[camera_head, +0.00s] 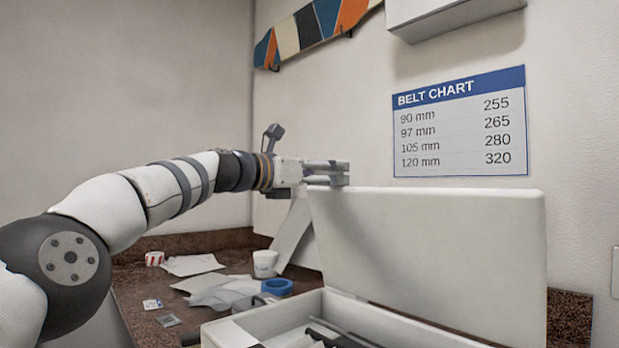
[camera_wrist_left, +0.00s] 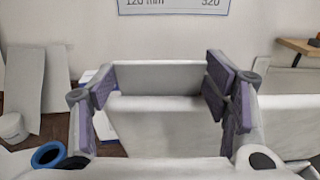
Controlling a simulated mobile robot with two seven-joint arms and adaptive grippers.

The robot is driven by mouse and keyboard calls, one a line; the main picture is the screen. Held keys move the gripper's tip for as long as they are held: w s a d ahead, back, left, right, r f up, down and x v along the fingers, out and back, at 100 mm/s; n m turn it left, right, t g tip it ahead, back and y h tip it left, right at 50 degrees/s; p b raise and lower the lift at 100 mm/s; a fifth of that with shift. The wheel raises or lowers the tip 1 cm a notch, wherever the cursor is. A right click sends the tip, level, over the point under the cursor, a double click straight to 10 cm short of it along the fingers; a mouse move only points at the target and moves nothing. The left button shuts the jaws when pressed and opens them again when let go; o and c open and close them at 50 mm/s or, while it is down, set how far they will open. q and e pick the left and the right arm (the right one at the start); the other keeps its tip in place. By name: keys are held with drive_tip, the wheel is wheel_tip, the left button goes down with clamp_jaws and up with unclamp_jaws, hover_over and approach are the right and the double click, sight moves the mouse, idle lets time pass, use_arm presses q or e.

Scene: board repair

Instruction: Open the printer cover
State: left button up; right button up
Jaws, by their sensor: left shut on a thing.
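The printer cover (camera_head: 440,255) is a large white panel standing raised, nearly upright, at the back of the white printer body (camera_head: 375,318). The printer's inside shows, with dark parts in it. My left gripper (camera_head: 346,173) is at the upper left corner of the cover, shut on its edge. In the left wrist view the cover (camera_wrist_left: 165,128) lies between and beyond the two finger pads. How much of its edge the pads touch is hard to tell. My right gripper is not in view.
A blue ring (camera_head: 277,286), a white cup (camera_head: 265,263) and loose papers (camera_head: 192,265) lie on the brown counter left of the printer. The wall with the belt chart (camera_head: 460,125) stands close behind the cover. A white box (camera_head: 440,17) hangs above.

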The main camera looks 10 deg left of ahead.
use_arm(q)
drive_tip(key=shift+r, duration=0.4)
drive_tip(key=o, duration=1.7)
drive_tip(key=shift+f, duration=0.1)
drive_tip(key=shift+f, duration=0.1)
drive_tip(key=shift+s+a, duration=0.35)
drive_tip(key=shift+a, duration=0.1)
drive_tip(key=v, duration=1.1)
drive_tip(key=shift+d, duration=0.15)
